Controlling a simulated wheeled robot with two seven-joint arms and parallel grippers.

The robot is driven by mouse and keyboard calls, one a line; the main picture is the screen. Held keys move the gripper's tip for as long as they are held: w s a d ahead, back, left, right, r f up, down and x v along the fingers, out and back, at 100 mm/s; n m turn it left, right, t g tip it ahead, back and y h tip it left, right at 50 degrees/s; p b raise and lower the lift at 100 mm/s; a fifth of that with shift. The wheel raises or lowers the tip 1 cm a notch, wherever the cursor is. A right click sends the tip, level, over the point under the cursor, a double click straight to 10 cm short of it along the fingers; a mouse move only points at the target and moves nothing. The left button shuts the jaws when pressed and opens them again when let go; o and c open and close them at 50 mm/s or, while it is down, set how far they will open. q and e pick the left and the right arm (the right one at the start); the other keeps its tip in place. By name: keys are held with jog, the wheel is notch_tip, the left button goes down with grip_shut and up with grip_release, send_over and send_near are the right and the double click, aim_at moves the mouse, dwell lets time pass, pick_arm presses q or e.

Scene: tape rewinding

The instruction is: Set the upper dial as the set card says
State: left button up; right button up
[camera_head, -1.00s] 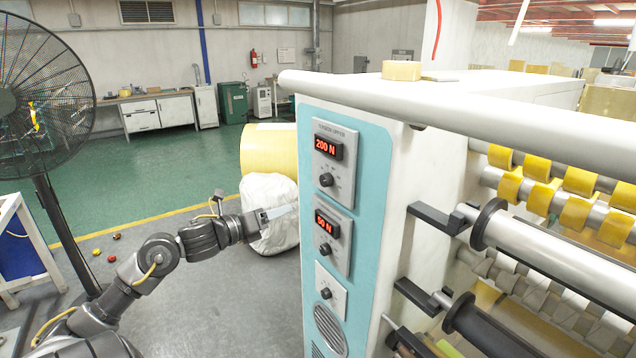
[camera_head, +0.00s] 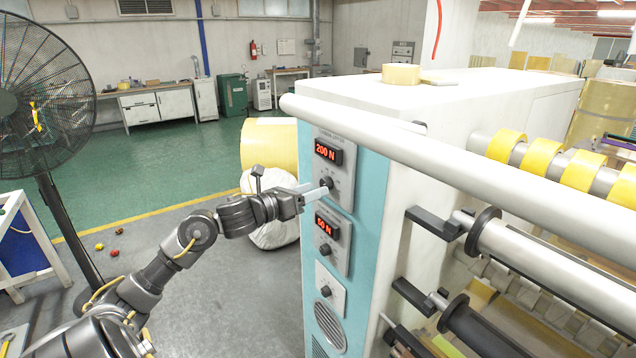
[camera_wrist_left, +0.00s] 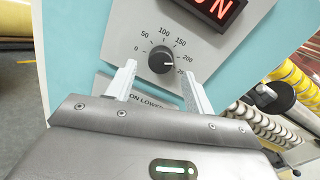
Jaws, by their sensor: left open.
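The upper dial (camera_wrist_left: 161,59) is a black knob on a grey plate. In the left wrist view its scale runs from 0 to 250, and its white mark points right, near 200. The upper display (camera_head: 328,152) reads 200 N in red. My left gripper (camera_head: 322,190) is open in front of the upper dial. In the left wrist view its two pale fingers (camera_wrist_left: 160,85) stand apart just below the knob, one to each side, not closed on it. The set card is not identifiable in these views. My right gripper is not in view.
Below are the lower display (camera_head: 325,222), the lower dial (camera_head: 325,249) and a third small knob (camera_head: 325,291). A white rail (camera_head: 420,160) runs past the panel's top. Rollers (camera_head: 540,265) stand at right, a fan (camera_head: 40,100) at left.

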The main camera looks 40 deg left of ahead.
aim_at(326, 184)
pick_arm(q)
jog(key=shift+p+x, duration=0.35)
jog(key=shift+x, duration=1)
jog(key=shift+c, duration=0.2)
jog(key=c, duration=0.9)
